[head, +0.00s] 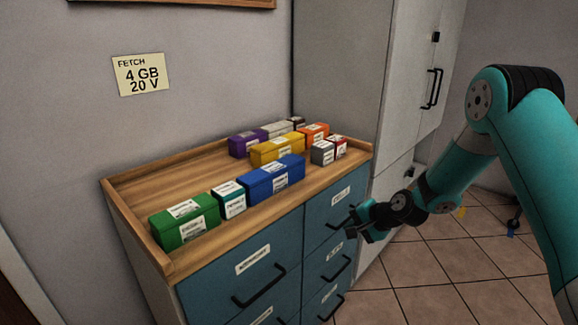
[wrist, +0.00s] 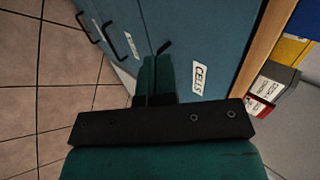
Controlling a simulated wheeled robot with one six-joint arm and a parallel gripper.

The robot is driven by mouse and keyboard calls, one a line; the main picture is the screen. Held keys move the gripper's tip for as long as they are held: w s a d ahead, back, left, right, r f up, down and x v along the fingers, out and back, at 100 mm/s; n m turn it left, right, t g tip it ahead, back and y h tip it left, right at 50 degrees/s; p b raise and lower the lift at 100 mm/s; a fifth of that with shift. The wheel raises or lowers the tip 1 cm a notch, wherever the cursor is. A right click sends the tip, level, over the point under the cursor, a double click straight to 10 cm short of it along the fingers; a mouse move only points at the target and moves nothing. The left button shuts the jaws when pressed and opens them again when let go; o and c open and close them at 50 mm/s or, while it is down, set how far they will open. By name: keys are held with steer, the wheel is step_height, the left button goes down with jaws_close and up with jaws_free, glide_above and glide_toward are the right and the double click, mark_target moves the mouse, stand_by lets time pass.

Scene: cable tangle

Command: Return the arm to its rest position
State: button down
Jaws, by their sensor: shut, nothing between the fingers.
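My arm (head: 455,182) reaches in from the right in the head view, bent at the elbow. My gripper (head: 357,229) is shut and empty. It hangs in front of the upper right drawer (head: 326,215) of the blue cabinet, below the wooden top's edge. In the wrist view the closed fingers (wrist: 155,78) lie in front of the blue drawer fronts, near a label reading "CELLS" (wrist: 199,77). I cannot tell whether the fingers touch the drawer front or its handle.
The wooden top (head: 127,195) holds several boxes, among them a green box (head: 184,221), a blue box (head: 271,180) and a yellow box (head: 277,149). A tall grey cabinet (head: 345,60) stands behind. Tiled floor (head: 420,262) lies open at the right. A wall note (head: 141,75) reads "FETCH 4 GB 20 V".

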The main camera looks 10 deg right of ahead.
steer(key=s+a+r+n+g+p, duration=0.2)
steer(key=s+a+r+n, duration=0.4)
steer(key=r, duration=0.5)
steer(key=s+a+r+n+g+p, duration=0.25)
steer(key=s+a+r, duration=0.25)
steer(key=s+r, duration=0.4)
steer(key=s+r+n+g+p, duration=0.1)
steer(key=s+r+n, duration=0.3)
steer(key=s, duration=0.6)
steer(key=s+r+n+g+h+p, duration=0.1)
steer(key=s+r+n+p, duration=0.1)
steer(key=s+r+n, duration=0.2)
steer(key=s+r, duration=0.3)
steer(key=s, duration=0.4)
steer(key=shift+s+a+n+g+h, duration=0.15)
steer(key=shift+a+n+g+h, duration=0.05)
steer(key=shift+n+g+h, duration=0.15)
